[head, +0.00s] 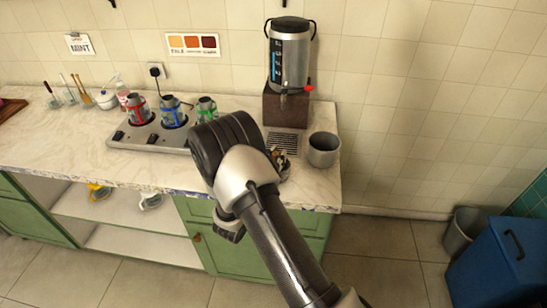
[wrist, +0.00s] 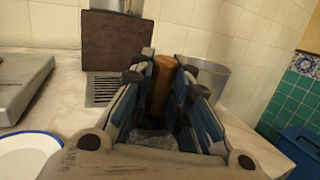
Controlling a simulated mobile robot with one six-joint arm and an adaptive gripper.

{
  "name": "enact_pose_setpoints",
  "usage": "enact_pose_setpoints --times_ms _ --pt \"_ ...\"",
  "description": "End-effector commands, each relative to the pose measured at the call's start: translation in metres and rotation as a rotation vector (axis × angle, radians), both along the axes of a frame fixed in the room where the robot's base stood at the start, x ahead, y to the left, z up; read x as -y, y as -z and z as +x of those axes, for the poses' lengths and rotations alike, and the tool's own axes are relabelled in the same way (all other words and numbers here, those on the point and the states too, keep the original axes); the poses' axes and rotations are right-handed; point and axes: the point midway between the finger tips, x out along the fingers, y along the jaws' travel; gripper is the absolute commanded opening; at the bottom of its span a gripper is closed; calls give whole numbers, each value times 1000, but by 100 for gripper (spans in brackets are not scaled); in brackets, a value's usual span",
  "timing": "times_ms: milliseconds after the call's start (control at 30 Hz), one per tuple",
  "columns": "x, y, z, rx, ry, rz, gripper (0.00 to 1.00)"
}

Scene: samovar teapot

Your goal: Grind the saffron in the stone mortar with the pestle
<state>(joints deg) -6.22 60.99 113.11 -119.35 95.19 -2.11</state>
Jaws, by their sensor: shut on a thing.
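My gripper (wrist: 160,72) is shut on a brown wooden pestle (wrist: 162,88), which stands nearly upright between the fingers in the wrist view. The fingers hide its sides. Below it, between the fingers, a greyish patch (wrist: 152,138) shows; it may be the stone mortar, but I cannot tell whether the pestle touches it. In the head view my gripper (head: 278,158) is over the right end of the counter, and my arm hides most of what is under it. No saffron can be made out.
A grey pot (head: 323,150) stands right of my gripper. The samovar (head: 289,58) stands behind on a brown block (head: 287,106) with a drain grate (head: 283,142). A burner plate (head: 147,139) with several small pots is left. A blue-rimmed white plate (wrist: 25,158) lies near left.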

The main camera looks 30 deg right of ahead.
Motion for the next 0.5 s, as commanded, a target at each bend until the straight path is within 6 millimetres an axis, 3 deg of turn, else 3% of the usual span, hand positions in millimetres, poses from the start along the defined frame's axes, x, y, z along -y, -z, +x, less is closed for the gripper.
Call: enact_pose_setpoints --times_ms 233,500 --pt "9 1 -5 -2 2 1 0" --pt "9 1 10 0 2 2 0"
